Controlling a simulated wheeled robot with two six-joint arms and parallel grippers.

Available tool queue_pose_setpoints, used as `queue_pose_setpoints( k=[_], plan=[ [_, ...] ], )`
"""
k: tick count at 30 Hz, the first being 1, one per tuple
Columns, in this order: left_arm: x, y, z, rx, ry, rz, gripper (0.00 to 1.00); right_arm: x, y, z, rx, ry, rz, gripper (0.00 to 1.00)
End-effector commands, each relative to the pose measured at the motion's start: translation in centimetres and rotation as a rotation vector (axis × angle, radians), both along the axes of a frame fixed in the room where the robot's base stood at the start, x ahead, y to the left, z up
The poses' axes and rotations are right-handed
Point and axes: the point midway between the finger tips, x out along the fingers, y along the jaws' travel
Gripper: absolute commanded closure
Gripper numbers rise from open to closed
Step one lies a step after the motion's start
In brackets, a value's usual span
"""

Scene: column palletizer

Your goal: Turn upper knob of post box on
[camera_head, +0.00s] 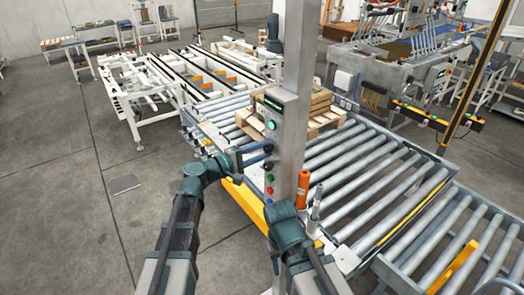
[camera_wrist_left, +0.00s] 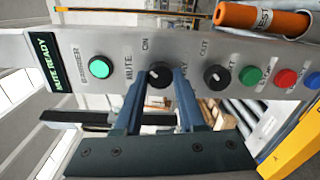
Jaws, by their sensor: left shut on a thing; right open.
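The post box (camera_head: 285,108) is a grey panel on the column. In the left wrist view its panel (camera_wrist_left: 200,48) shows sideways, with a lit screen reading "MUTE READY" and a lit green lamp (camera_wrist_left: 100,67). The upper knob (camera_wrist_left: 159,72) is black with a white mark near its upper left, beside the words "MUTE" and "ON". My left gripper (camera_head: 265,150) is at the box; in the wrist view its blue fingers (camera_wrist_left: 160,78) are shut on this knob from both sides. The lower knob (camera_wrist_left: 217,77) is apart from them. My right gripper (camera_head: 281,210) is lower, by the column; its fingers are hard to make out.
Green (camera_wrist_left: 250,75), red (camera_wrist_left: 285,78) and blue buttons follow the lower knob. An orange handle (camera_head: 303,190) stands close right of the column. Roller conveyors (camera_head: 365,170) and a pallet with cartons (camera_head: 318,108) lie behind. Open floor (camera_head: 70,180) is at left.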

Motion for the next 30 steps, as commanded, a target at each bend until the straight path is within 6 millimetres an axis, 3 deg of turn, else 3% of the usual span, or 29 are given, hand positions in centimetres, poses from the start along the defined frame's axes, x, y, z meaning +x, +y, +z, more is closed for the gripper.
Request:
queue_pose_setpoints(
  k=[23, 24, 28, 30],
  plan=[
    [-0.11, -0.04, -0.1, 0.055, -0.07, -0.002, 1.0, 0.0, 0.0, 0.0, 0.0, 0.0, 0.0, 0.5],
    [-0.11, -0.04, -0.1, 0.055, -0.07, -0.002, 0.54, 0.0, 0.0, 0.0, 0.0, 0.0, 0.0, 0.5],
    [-0.09, -0.04, -0.08, 0.054, -0.07, -0.001, 0.31, 0.0, 0.0, 0.0, 0.0, 0.0, 0.0, 0.5],
    [-0.07, -0.02, -0.06, 0.053, -0.069, -0.001, 0.31, 0.0, 0.0, 0.0, 0.0, 0.0, 0.0, 0.5]
  ],
)
